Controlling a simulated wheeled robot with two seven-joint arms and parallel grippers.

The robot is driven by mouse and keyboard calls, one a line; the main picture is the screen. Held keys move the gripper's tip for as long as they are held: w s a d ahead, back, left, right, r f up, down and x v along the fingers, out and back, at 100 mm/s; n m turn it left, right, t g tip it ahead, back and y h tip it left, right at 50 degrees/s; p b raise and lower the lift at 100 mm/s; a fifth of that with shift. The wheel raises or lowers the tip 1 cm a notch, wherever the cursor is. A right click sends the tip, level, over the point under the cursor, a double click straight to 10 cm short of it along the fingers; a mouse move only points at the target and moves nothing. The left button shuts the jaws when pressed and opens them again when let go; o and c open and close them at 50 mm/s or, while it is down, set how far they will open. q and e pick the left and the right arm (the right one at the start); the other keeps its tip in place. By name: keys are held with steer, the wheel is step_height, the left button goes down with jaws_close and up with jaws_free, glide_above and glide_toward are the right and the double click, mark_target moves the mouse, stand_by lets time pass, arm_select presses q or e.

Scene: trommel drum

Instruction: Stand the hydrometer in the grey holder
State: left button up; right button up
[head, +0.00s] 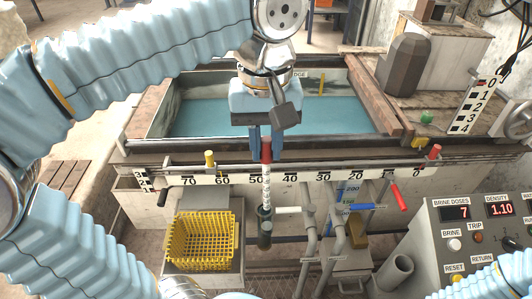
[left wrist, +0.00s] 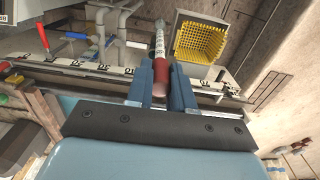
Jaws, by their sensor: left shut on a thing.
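The hydrometer (head: 266,182) has a red top and a pale, marked stem. It hangs roughly upright from my left gripper (head: 265,143), whose blue fingers are shut on the red top. In the left wrist view the hydrometer (left wrist: 160,45) points away from the fingers of the left gripper (left wrist: 161,85). A dark cylindrical part shows at its lower end; I cannot tell whether it is the bulb or a fitting behind. A grey open-topped tube (head: 391,275), seemingly the grey holder, stands lower right, apart from the hydrometer. My right gripper is not in view.
A numbered rail (head: 235,179) runs along the front of the water trough (head: 200,118), close behind the hydrometer. A yellow basket (head: 201,240) stands left below. Grey pipes (head: 309,225) and a red-handled valve (head: 398,197) lie to the right. A control panel (head: 455,215) stands further right.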

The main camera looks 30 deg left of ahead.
arm_select(q)
steer(key=shift+r, duration=4.45)
steer(key=shift+s, duration=0.1)
